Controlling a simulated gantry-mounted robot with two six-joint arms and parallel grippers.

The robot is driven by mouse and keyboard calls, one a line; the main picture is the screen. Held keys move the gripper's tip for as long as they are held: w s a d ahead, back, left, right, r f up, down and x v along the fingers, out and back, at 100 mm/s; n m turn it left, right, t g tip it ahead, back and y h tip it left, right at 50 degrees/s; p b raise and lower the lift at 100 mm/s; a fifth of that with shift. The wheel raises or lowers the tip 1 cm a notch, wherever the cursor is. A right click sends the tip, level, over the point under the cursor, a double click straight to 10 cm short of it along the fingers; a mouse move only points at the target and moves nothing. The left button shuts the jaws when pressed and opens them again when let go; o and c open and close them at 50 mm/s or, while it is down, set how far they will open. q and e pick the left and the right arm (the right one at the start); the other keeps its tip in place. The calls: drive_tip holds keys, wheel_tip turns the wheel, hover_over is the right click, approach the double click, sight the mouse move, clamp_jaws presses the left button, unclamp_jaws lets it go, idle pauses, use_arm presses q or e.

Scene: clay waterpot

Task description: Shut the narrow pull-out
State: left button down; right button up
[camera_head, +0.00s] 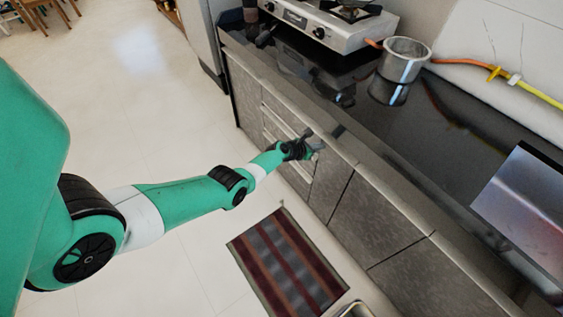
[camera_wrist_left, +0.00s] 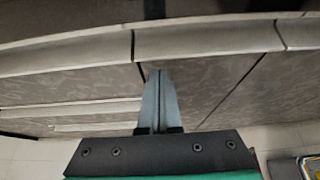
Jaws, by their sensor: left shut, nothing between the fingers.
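The front I take for the narrow pull-out (camera_head: 330,178) is a tall grey panel in the counter, right of the stacked drawers. In the left wrist view, its patterned front (camera_wrist_left: 205,85) lies just beyond my fingers. It looks about flush with its neighbours, but I cannot tell if a small gap remains. My left gripper (camera_head: 311,150) is at the upper part of the cabinet fronts, by the edge between drawers and panel. Its fingers (camera_wrist_left: 160,75) are together and empty, pointing at the front; I cannot tell whether they touch it. My right gripper is not in view.
Stacked drawers (camera_head: 272,125) with pale top edges are left of the panel. The dark countertop (camera_head: 440,150) holds a metal pot (camera_head: 405,62) and a stove (camera_head: 325,22). A striped mat (camera_head: 287,262) lies on the otherwise mostly clear floor.

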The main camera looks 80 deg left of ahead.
use_arm(q)
drive_tip(key=f+p+v, duration=0.1)
drive_tip(key=p+v, duration=0.8)
drive_tip(key=v, duration=0.3)
drive_tip(key=shift+s+p, duration=0.3)
drive_tip(key=shift+p, duration=0.05)
drive_tip(key=shift+d+f, duration=0.1)
drive_tip(key=shift+f, duration=0.05)
